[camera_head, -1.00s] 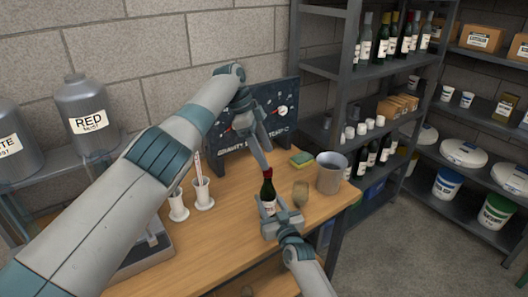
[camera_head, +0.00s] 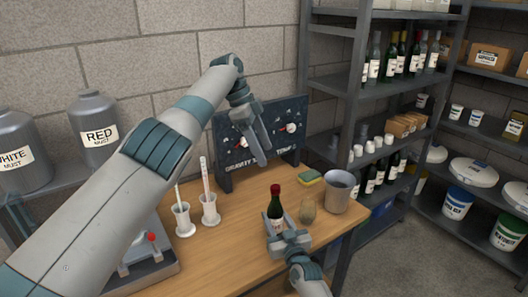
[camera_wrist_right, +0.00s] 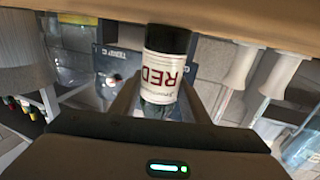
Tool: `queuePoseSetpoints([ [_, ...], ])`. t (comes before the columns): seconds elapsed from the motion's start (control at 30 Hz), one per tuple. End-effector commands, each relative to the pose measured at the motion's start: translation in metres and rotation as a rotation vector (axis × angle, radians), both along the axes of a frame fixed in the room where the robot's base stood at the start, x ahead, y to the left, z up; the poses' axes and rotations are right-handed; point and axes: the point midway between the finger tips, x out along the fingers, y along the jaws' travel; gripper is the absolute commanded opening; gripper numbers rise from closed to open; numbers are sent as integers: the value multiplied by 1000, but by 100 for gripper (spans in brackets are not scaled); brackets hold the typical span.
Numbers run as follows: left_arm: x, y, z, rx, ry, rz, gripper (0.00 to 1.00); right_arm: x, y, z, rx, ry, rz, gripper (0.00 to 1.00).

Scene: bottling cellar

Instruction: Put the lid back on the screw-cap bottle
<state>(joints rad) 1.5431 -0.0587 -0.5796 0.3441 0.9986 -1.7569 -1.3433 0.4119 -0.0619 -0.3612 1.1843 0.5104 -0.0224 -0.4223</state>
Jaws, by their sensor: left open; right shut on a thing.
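The dark screw-cap bottle (camera_head: 275,212) stands upright on the wooden table. A red lid (camera_head: 275,189) sits on top of its neck; how tightly it is turned I cannot tell. My right gripper (camera_head: 277,238) is shut around the lower part of the bottle. In the right wrist view the bottle's white label (camera_wrist_right: 164,72) reads RED upside down between the fingers of my right gripper (camera_wrist_right: 160,105). My left gripper (camera_head: 260,152) is open and empty, above and behind the bottle, apart from the lid, in front of the dark board.
A cloudy glass (camera_head: 308,211) and a grey bucket (camera_head: 337,193) stand right of the bottle, with a sponge (camera_head: 310,177) behind. Two white cylinders (camera_head: 210,210) with sticks stand left. A dark board (camera_head: 228,168) stands at the back; shelving (camera_head: 345,95) is at right.

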Motion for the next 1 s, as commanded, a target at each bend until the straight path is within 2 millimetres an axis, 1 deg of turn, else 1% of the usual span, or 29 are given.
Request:
queuePoseSetpoints([
  [0.1,0,0,0,0,0,0,64,0,-1,-2,-2,3,0,0],
  [0.13,0,0,0,0,0,0,64,0,-1,-2,-2,3,0,49],
  [0.2,0,0,-1,0,0,0,64,0,-1,-2,-2,2,0,64],
  [0.5,0,0,-1,0,0,0,64,0,0,-1,0,1,0,64],
  [0.67,0,0,-1,0,0,0,64,-4,-2,-1,-1,2,0,64],
  [0.87,0,0,-1,0,0,0,64,-18,-7,-2,2,2,0,64],
  [1.0,0,0,-2,0,0,0,64,-34,-13,-2,1,1,0,64],
])
